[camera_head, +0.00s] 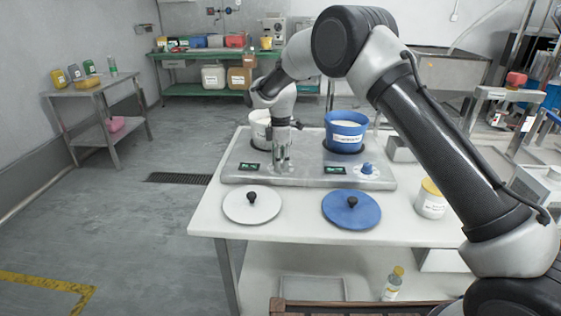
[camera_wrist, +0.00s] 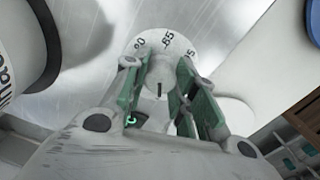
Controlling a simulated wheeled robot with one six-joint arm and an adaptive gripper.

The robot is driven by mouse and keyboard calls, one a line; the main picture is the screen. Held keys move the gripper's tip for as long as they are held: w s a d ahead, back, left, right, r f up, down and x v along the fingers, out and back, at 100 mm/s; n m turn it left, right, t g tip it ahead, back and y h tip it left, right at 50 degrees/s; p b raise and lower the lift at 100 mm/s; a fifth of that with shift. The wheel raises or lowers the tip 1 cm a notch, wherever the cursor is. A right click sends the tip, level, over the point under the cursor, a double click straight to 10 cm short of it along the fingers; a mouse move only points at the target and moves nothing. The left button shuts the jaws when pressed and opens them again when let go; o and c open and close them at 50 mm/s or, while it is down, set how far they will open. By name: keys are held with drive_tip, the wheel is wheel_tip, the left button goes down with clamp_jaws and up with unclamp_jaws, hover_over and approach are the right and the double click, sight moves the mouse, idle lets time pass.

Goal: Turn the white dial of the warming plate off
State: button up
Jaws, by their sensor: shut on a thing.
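My gripper (camera_head: 282,160) reaches down to the front of the grey warming plate (camera_head: 309,178), in front of the white pot (camera_head: 259,129). In the wrist view, its green-padded fingers (camera_wrist: 161,82) stand on both sides of the white dial (camera_wrist: 160,72) and are shut on it. A short black mark shows on the dial between the fingers. The numbers 90 and 65 and part of another show on the pale scale (camera_wrist: 166,41) beyond it. In the head view my gripper hides the white dial. A blue dial (camera_head: 367,168) sits at the plate's right.
A blue pot (camera_head: 346,134) stands on the plate's right. Small displays (camera_head: 249,167) (camera_head: 335,170) sit along its front. A white lid (camera_head: 252,206) and a blue lid (camera_head: 350,210) lie on the table in front. A yellow-lidded jar (camera_head: 431,203) stands right of the plate.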

idle(0.3)
drive_tip(key=o, duration=1)
drive_tip(key=shift+o, duration=0.2)
wheel_tip(320, 180, up, 12)
